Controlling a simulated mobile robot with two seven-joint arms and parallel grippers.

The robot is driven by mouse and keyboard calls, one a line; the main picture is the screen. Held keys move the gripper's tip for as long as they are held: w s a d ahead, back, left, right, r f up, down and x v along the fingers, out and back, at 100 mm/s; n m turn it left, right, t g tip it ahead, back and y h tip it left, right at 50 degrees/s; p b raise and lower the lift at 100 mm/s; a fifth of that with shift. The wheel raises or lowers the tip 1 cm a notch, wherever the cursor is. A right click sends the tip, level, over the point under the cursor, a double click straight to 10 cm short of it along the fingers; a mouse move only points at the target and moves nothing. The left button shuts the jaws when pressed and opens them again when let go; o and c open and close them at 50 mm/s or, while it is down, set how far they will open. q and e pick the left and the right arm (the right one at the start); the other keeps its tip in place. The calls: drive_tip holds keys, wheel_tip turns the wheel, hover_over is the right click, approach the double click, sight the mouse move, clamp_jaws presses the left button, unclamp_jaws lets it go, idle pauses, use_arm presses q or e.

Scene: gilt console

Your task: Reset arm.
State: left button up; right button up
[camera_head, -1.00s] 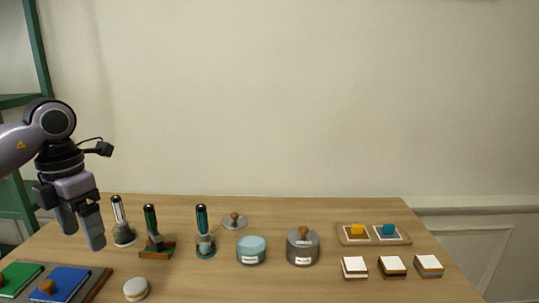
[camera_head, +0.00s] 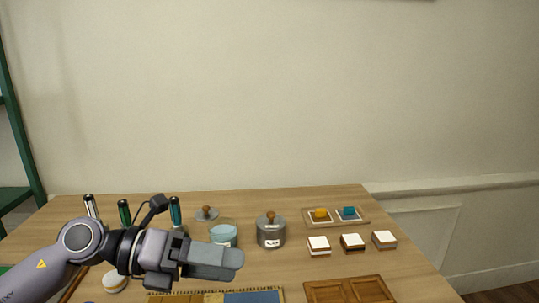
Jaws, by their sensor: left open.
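My left arm comes in from the lower left in the head view. Its gripper (camera_head: 226,262) is open, points to the right and holds nothing that I can see. It lies across the view in front of the light blue jar (camera_head: 222,236) and hides the lower part of the pen with the teal top (camera_head: 175,210). My right gripper is not in view.
A grey lidded jar (camera_head: 271,232) stands right of the gripper. Behind are a loose lid (camera_head: 206,213) and a tray (camera_head: 362,222) with two coloured blocks. Several layered blocks (camera_head: 353,242) sit at right. A patterned mat (camera_head: 262,297) and wooden panel (camera_head: 348,291) lie in front.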

use_arm(q)
wheel_tip(320, 180, up, 5)
drive_tip(key=w+n+t+h, duration=0.2)
drive_tip(key=n+t+h, duration=0.1)
drive_tip(key=n+t, duration=1)
drive_tip(key=a+f+n+t+y, duration=0.3)
drive_tip(key=a+f+n+y, duration=0.85)
drive_tip(key=n+y, duration=0.65)
drive_tip(key=s+a+f+n+g, duration=0.3)
drive_tip(key=s+f+n+g, duration=0.35)
drive_tip(key=f, duration=0.55)
drive_tip(key=s+f+n+g, duration=0.1)
drive_tip(key=s+f+g, duration=0.3)
drive_tip(key=s, duration=0.5)
drive_tip(key=s+f+n+g, duration=0.1)
drive_tip(key=s+f+g, duration=0.3)
drive_tip(key=s, duration=0.4)
drive_tip(key=w+d+f+t+h+b, duration=0.1)
drive_tip(key=w+f+t, duration=0.2)
drive_tip(key=f, duration=0.3)
drive_tip(key=w+d+f+t+h+b, duration=0.1)
drive_tip(key=w+f+t, duration=0.2)
drive_tip(key=f, duration=0.3)
drive_tip(key=shift+w+t+b, duration=0.3)
drive_tip(key=shift+t, duration=0.45)
drive_tip(key=shift+f, duration=0.1)
